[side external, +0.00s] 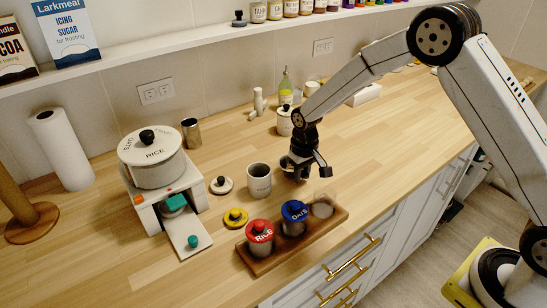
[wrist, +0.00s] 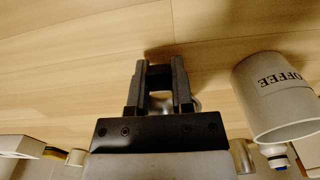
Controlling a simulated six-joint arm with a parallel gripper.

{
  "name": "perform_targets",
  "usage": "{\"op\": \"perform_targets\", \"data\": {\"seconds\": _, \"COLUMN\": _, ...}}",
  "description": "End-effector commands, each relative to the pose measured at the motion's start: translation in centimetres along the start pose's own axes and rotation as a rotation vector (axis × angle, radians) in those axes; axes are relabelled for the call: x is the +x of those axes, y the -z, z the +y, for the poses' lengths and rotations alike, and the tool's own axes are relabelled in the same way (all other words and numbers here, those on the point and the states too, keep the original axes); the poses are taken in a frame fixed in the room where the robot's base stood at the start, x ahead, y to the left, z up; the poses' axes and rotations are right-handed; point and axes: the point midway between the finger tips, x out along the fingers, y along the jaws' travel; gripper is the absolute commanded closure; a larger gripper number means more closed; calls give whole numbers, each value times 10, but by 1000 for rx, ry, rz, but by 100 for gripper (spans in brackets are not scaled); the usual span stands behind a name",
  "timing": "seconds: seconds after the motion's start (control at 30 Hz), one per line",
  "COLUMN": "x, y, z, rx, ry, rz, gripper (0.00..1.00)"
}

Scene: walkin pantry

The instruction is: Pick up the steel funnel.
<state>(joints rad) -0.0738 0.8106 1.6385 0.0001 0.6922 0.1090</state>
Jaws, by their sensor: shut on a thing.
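My gripper (side external: 301,174) is low over the wooden counter, right of the grey coffee canister. In the wrist view my gripper's fingers (wrist: 161,75) point at the counter, with a small gap between them. The steel funnel (wrist: 163,104) shows only as a small shiny piece between and behind the fingers, which are shut on it. In the side view a pale rounded edge of the funnel (side external: 286,162) shows beside the fingers; the rest is hidden. I cannot tell whether it touches the counter.
The coffee canister (side external: 259,182) stands close by, also in the wrist view (wrist: 280,98). A wooden tray (side external: 335,216) holds red-lidded and blue-lidded jars in front. The rice dispenser (side external: 155,175) is left; a white lidded jar (side external: 284,122) stands behind. Counter to the right is mostly clear.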

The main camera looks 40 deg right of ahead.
Motion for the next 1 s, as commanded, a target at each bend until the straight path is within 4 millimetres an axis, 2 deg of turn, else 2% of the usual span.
{"op": "perform_targets", "data": {"seconds": 0.37, "x": -8, "y": 0, "z": 0, "rx": 0, "ry": 0, "rz": 1, "gripper": 100}}
{"op": "perform_targets", "data": {"seconds": 0.6, "x": -34, "y": 0, "z": 0, "rx": 0, "ry": 0, "rz": 3, "gripper": 100}}
{"op": "perform_targets", "data": {"seconds": 1.0, "x": -77, "y": -37, "z": 4, "rx": 0, "ry": 0, "rz": 3, "gripper": 100}}
